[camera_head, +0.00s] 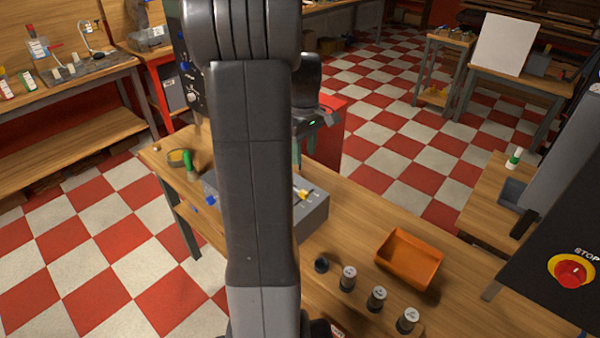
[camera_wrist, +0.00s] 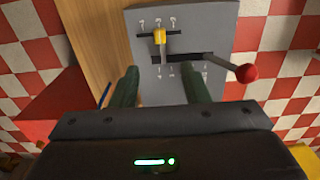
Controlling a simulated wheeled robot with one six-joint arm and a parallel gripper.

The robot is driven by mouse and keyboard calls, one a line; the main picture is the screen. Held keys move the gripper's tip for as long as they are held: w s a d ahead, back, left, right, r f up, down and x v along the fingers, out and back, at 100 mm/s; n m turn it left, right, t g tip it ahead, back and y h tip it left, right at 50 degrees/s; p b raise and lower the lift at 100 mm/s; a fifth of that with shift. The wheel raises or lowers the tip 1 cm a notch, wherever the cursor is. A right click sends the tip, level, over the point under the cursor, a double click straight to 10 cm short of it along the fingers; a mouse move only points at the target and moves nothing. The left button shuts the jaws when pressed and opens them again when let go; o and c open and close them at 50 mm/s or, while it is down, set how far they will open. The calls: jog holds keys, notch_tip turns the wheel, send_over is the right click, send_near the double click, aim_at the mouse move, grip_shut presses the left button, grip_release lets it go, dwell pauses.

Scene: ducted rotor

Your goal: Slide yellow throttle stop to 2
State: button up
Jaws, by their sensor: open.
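The yellow throttle stop (camera_wrist: 159,36) sits on a dark slot in the upper part of a grey control box (camera_wrist: 215,20) in the wrist view. It is near the middle of several small marks above the slot, too blurred to read. In the head view the yellow stop (camera_head: 305,194) shows on top of the grey box (camera_head: 313,215), partly hidden by my arm. My gripper (camera_wrist: 158,76) is open, its two green fingers apart over the box, below the stop in the wrist view. Nothing is between the fingertips except the box face and part of a lower slot.
A lever with a red knob (camera_wrist: 246,73) reaches right from the lower slot, close to my right finger. On the bench, an orange tray (camera_head: 409,262) and several dark cylinders (camera_head: 377,298) stand right of the box. A green-handled item (camera_head: 188,165) stands left.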

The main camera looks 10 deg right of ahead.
aim_at(304, 191)
notch_tip(304, 191, down, 14)
jog(key=shift+r+p, duration=0.15)
jog(key=shift+p, duration=0.75)
grip_shut()
